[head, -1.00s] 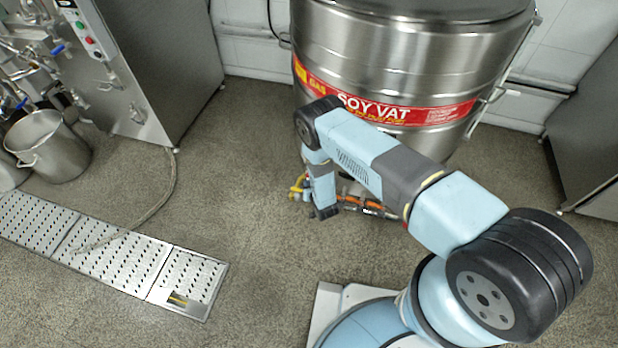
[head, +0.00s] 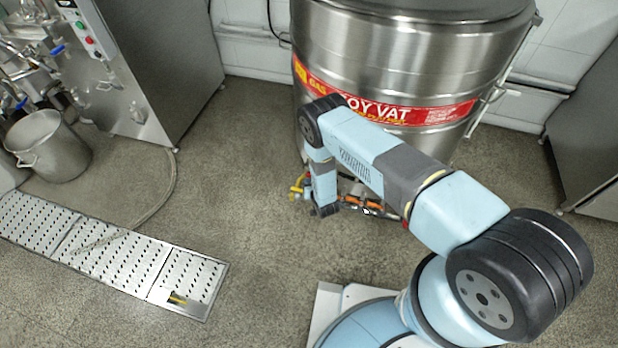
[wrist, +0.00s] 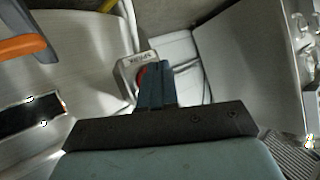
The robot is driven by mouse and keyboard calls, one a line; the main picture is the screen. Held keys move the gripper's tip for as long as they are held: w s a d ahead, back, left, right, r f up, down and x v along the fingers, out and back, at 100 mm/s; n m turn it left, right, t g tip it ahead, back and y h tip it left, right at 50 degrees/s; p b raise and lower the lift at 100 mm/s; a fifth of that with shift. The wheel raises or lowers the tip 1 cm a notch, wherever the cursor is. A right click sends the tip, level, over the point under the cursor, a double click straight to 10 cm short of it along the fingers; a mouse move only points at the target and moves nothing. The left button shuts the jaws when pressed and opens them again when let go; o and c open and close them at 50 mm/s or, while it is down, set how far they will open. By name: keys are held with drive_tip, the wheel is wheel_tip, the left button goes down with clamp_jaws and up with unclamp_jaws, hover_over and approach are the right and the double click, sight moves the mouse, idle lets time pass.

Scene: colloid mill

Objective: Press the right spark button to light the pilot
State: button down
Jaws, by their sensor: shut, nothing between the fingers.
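In the wrist view a small pale metal box (wrist: 128,62) with a label reading like "SPARK" carries a red button (wrist: 141,75). My gripper (wrist: 157,70) is shut and empty. Its blue-grey fingers overlap the right part of the button in the picture and hide some of it. The tips look very close to the button; I cannot tell whether they touch or press it. In the head view my arm hides the gripper and the button. The vat (head: 420,60) with the red "SOY VAT" band stands behind my arm. No pilot flame shows.
The head view shows orange and yellow fittings (head: 362,205) under the vat. A pot (head: 47,145) and floor grate (head: 110,255) are at left; the middle floor is clear.

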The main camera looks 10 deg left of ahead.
drive_tip(key=shift+w, duration=0.4)
idle(0.4)
idle(0.4)
drive_tip(key=shift+s, duration=0.9)
drive_tip(key=s, duration=0.5)
drive_tip(key=shift+a, duration=0.2)
idle(0.7)
